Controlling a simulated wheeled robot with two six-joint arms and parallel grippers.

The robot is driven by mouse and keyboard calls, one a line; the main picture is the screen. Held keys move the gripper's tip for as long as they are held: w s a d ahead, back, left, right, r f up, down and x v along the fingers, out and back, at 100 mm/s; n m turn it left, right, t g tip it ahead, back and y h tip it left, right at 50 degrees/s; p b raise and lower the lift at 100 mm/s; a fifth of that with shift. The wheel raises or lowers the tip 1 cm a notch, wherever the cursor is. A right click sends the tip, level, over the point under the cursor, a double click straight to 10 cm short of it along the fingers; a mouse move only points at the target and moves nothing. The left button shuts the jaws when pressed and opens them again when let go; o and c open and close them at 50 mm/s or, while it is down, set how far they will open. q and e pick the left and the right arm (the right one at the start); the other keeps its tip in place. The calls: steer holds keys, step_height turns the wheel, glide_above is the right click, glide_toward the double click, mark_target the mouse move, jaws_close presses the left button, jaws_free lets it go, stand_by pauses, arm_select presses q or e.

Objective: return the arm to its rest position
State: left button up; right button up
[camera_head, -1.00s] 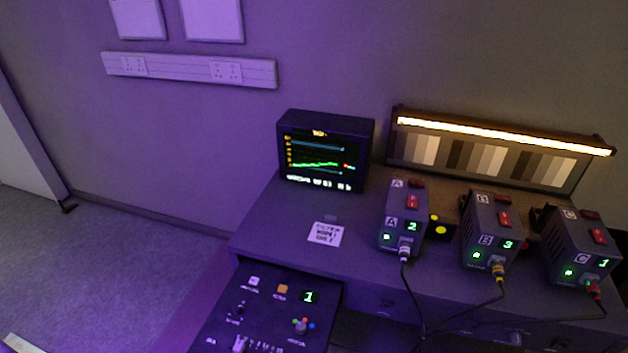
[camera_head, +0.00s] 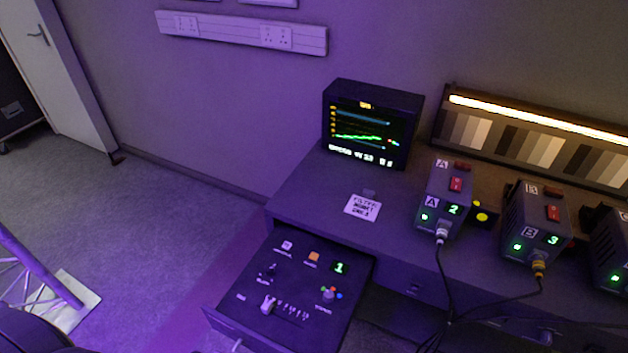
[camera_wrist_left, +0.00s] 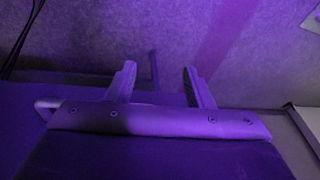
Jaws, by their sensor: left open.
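My left gripper (camera_wrist_left: 159,76) shows in the left wrist view. Its two fingers are apart, and nothing shows between them; grey floor lies beyond. I cannot make out this gripper in the head view. A dark rounded shape at the lower left corner there may be part of my arm, but I cannot tell. My right gripper is in neither view.
A desk holds a monitor (camera_head: 371,127), a printed card (camera_head: 363,207) and grey boxes A (camera_head: 442,200), B (camera_head: 535,222) and C with cables. A control drawer (camera_head: 290,290) is pulled out. A truss (camera_head: 40,268) stands left on a pale base plate. Floor between is clear.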

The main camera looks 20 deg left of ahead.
arm_select(q)
steer(key=s+d+f+g+b, duration=0.1)
steer(key=s+f, duration=1.5)
steer(key=f, duration=0.4)
steer(key=shift+d, duration=0.15)
stand_by(0.4)
